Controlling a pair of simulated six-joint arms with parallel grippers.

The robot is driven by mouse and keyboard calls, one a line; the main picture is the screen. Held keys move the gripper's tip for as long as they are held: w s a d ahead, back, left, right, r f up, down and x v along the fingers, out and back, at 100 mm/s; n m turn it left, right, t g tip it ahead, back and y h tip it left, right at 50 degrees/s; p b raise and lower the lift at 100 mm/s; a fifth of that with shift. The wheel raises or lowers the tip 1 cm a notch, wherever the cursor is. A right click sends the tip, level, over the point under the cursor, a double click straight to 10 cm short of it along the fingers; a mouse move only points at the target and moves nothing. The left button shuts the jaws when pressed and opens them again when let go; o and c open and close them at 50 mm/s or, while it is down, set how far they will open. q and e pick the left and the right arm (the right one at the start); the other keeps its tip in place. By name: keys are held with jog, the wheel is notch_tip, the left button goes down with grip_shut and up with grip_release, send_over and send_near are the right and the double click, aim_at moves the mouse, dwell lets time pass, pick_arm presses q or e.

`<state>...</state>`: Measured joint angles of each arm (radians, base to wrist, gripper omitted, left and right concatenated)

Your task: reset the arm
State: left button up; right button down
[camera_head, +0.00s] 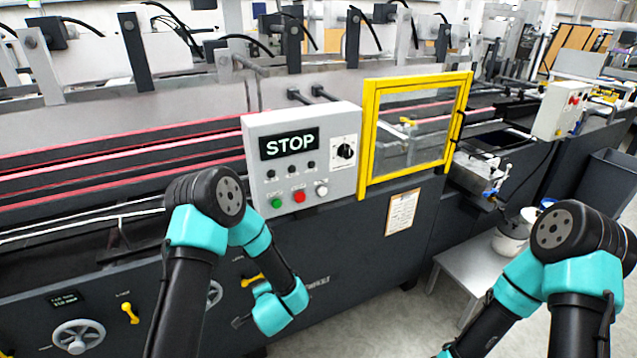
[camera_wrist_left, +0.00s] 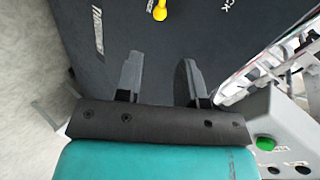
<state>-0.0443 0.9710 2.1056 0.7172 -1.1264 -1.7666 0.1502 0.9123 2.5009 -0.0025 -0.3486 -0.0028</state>
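My left arm comes in from the left in the head view, its teal-and-black forearm bent down in front of the machine's dark lower panel. Only a small dark part of my left gripper shows there. In the left wrist view my left gripper (camera_wrist_left: 160,62) has its two grey fingers apart, with nothing between them, against the dark panel. My right arm is at the lower right of the head view, bent down to the left. Its gripper is outside the frame.
A control box (camera_head: 301,160) with a STOP display and buttons sits above my left forearm. A yellow-framed guard door (camera_head: 366,140) is beside it. A yellow lever (camera_wrist_left: 160,10) lies beyond the left fingers. A grey bench (camera_head: 480,275) with a white bucket (camera_head: 508,240) stands near my right arm.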

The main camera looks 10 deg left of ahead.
pick_arm(q)
jog(key=s+d+f+n+g+h, duration=0.1)
jog(key=s+f+n+g+h, duration=0.1)
jog(key=s, duration=0.5)
jog(key=s+d+f+n+g+h, duration=0.1)
jog(key=s+f+n+g+h, duration=0.2)
jog(key=s+n, duration=0.3)
jog(key=s+d+f+n+g+h, duration=0.2)
jog(key=s+n+g+h, duration=0.2)
jog(key=s, duration=0.5)
jog(key=shift+s+f, duration=0.2)
jog(key=shift+s, duration=0.05)
